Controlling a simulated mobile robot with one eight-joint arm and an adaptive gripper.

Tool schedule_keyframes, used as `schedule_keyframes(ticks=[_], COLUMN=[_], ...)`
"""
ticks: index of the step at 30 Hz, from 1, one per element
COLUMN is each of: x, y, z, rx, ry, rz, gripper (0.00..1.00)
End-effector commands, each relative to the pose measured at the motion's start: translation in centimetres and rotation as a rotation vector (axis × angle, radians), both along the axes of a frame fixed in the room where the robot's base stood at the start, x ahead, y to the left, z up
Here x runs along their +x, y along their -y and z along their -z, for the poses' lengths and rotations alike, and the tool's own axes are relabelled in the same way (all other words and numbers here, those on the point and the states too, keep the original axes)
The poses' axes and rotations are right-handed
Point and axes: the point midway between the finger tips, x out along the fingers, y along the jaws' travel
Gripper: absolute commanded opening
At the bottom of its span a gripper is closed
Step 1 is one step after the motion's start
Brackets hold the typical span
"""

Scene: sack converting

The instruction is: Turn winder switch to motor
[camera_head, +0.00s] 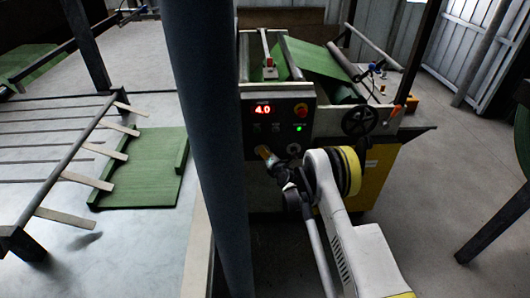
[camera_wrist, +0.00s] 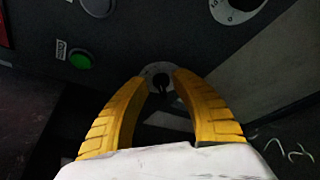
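The dark front panel of the machine (camera_head: 275,125) carries a red display reading 4.0 and several controls. In the wrist view a small round light plate with a black switch knob (camera_wrist: 160,81) sits straight ahead, between the tips of my yellow fingers. I cannot read its markings, so I cannot tell whether it is the winder switch or how it is set. My gripper (camera_wrist: 160,77) is open, with a gap between its fingertips and the knob. In the head view my gripper (camera_head: 263,152) is at the panel's lower left, where it hides that spot.
A green button (camera_wrist: 80,59) with a label lies left of the knob, and a white dial (camera_wrist: 237,8) lies upper right. A red button (camera_head: 301,110) and a handwheel (camera_head: 359,120) are on the machine. A dark post (camera_head: 208,130) stands left of it.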

Motion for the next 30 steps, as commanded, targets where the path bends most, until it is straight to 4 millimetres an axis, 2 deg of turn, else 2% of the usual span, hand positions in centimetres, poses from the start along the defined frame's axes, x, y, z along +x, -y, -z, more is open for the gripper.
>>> schedule_keyframes(ticks=[6,10,26,28,30], x=[-3.7,-5.0,-5.4,-5.4,-5.3], y=[1.1,1.5,1.6,1.6,1.6], z=[-1.1,-1.5,-1.7,-2.2,-3.6], rx=[0.000,0.001,0.002,0.014,0.050], ry=[0.001,0.000,-0.001,-0.009,-0.032], rz=[0.001,0.000,0.001,0.003,0.013], gripper=[0.31,0.31,0.31,0.31,0.31])
